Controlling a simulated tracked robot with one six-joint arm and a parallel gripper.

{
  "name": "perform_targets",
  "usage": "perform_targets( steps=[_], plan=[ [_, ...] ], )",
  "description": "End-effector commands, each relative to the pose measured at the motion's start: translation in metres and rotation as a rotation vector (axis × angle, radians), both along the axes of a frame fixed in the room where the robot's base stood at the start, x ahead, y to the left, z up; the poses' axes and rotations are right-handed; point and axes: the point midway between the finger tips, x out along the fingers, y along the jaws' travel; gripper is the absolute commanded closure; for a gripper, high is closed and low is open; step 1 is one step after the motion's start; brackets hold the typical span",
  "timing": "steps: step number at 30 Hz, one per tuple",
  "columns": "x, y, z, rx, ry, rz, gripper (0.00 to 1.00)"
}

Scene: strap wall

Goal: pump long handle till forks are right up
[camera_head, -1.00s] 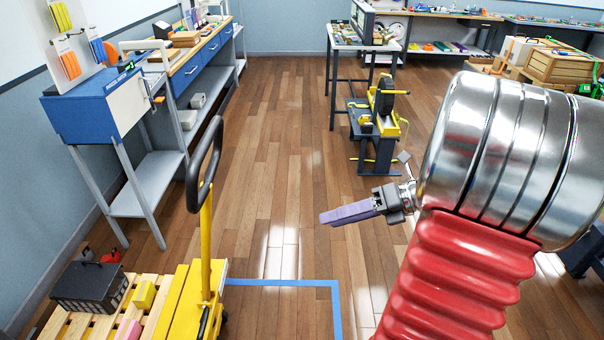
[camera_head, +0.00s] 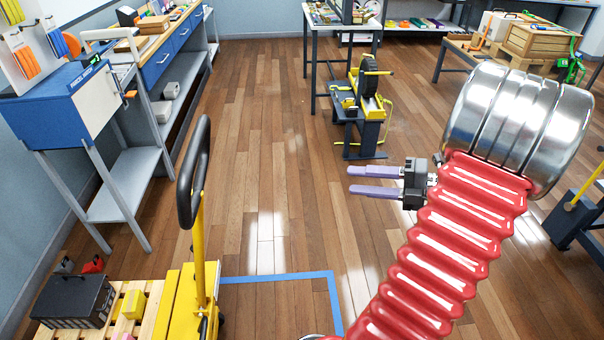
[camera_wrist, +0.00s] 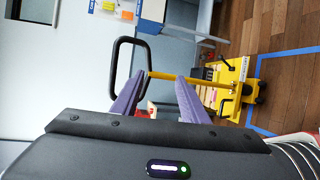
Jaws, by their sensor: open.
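The long handle (camera_head: 198,238) is a yellow shaft topped by a black loop grip (camera_head: 193,172). It rises from a yellow pallet truck (camera_head: 180,300) at the lower left of the head view and stands nearly upright. In the wrist view the loop (camera_wrist: 116,66) and yellow shaft (camera_wrist: 165,76) lie sideways beyond my fingers. My gripper (camera_head: 372,181) has purple fingers, spread apart and empty, pointing left toward the handle. It is well right of the handle and apart from it. In the wrist view the gripper (camera_wrist: 155,92) also shows open. The forks are mostly hidden by the pallet.
A wooden pallet (camera_head: 135,290) carries a dark box (camera_head: 72,300) and a yellow block (camera_head: 133,305). Blue tape (camera_head: 280,277) marks the floor. Floor between handle and gripper is clear.

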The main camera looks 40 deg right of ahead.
Motion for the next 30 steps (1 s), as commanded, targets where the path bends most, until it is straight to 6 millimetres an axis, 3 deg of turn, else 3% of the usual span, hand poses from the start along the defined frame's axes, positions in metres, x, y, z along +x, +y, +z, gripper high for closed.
perform_targets(
  steps=[11, 30],
  plan=[
    [0.009, 0.006, -0.001, -0.002, -0.001, 0.009, 0.60],
    [0.081, 0.054, -0.017, -0.002, 0.000, 0.012, 0.60]
  ],
)
